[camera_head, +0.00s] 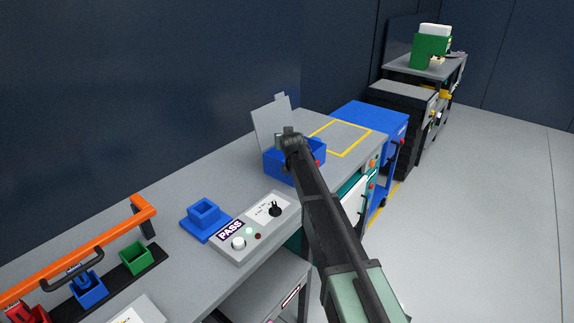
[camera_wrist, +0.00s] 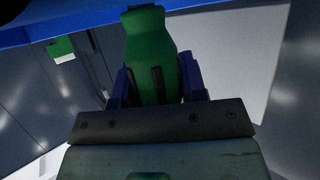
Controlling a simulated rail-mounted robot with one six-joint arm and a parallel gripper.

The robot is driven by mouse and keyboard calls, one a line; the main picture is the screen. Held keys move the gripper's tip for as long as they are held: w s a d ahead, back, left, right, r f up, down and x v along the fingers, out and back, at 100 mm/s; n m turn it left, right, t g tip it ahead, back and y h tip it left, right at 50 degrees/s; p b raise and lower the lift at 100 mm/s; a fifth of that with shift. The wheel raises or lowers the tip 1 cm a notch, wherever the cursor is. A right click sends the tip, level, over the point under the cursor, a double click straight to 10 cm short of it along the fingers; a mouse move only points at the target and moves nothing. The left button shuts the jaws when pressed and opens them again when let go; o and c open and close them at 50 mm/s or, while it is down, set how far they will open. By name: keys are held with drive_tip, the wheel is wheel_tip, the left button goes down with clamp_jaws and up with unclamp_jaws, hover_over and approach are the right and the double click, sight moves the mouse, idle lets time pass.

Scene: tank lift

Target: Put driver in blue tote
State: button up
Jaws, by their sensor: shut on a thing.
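The blue tote (camera_head: 282,166) stands on the grey bench below the end of my arm, which hides part of its opening. My gripper (camera_head: 291,146) is over the tote in the head view, with its fingertips mostly hidden by the wrist. In the wrist view my gripper (camera_wrist: 160,84) is shut on the driver (camera_wrist: 149,48), whose green handle shows between the blue fingers. The driver's other end is out of view. I cannot tell whether the driver touches the tote. A blue edge (camera_wrist: 75,30) crosses the top of the wrist view.
A grey upright panel (camera_head: 272,125) stands behind the tote. A control box marked PASS (camera_head: 253,232) and a blue socket block (camera_head: 205,217) sit nearer. An orange-handled rack (camera_head: 75,253) holds coloured holders at left. A yellow outlined area (camera_head: 342,138) beyond the tote is clear.

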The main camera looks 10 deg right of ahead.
wheel_tip(320, 180, down, 4)
drive_tip(key=b, duration=0.4)
drive_tip(key=shift+f, duration=0.25)
drive_tip(key=shift+r, duration=0.35)
drive_tip(key=shift+f, duration=0.25)
drive_tip(key=o, duration=1)
drive_tip(key=shift+o, duration=0.2)
drive_tip(key=shift+s+r+p, duration=0.3)
drive_tip(key=shift+r, duration=0.1)
drive_tip(key=p+v, duration=0.4)
drive_tip(key=v, duration=0.7)
drive_tip(key=shift+s, duration=0.2)
